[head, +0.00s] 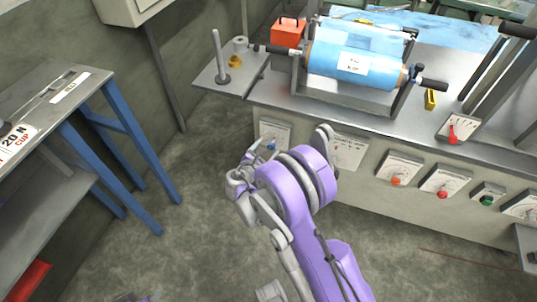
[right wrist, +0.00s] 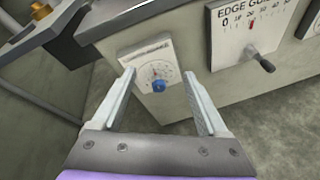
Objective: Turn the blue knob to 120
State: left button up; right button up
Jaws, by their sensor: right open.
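The blue knob (right wrist: 159,86) sits on a white dial plate (right wrist: 148,62) on the front of the machine cabinet. The scale around it is too small to read, so its setting cannot be told. In the head view the blue knob (head: 271,146) is small, just beyond my right gripper. My right gripper (right wrist: 158,74) is open and empty, with a finger to each side of the knob in the right wrist view. The knob appears ahead of the fingers, apart from them. My left gripper is not in view.
An edge guide plate with a black lever (right wrist: 262,54) is right of the dial. Further right are an orange knob (head: 397,181), a red knob (head: 442,193) and a green knob (head: 487,200). The worktop edge overhangs the dial. A blue-legged table (head: 85,80) stands left.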

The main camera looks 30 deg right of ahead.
aim_at(270, 148)
notch_tip(270, 148, down, 15)
jog(key=w+a+n+t+h+b, duration=0.1)
jog(key=w+n+t+h+b, duration=0.2)
jog(key=n, duration=0.5)
pick_arm(q)
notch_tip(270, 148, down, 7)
jog(key=b, duration=0.1)
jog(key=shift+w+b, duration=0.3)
jog(key=shift+b, duration=0.1)
pick_arm(e)
jog(key=shift+y, duration=0.3)
jog(key=x, duration=1)
jog(key=shift+r, duration=0.2)
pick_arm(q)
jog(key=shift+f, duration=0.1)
pick_arm(e)
jog(key=shift+c, duration=0.3)
grip_shut()
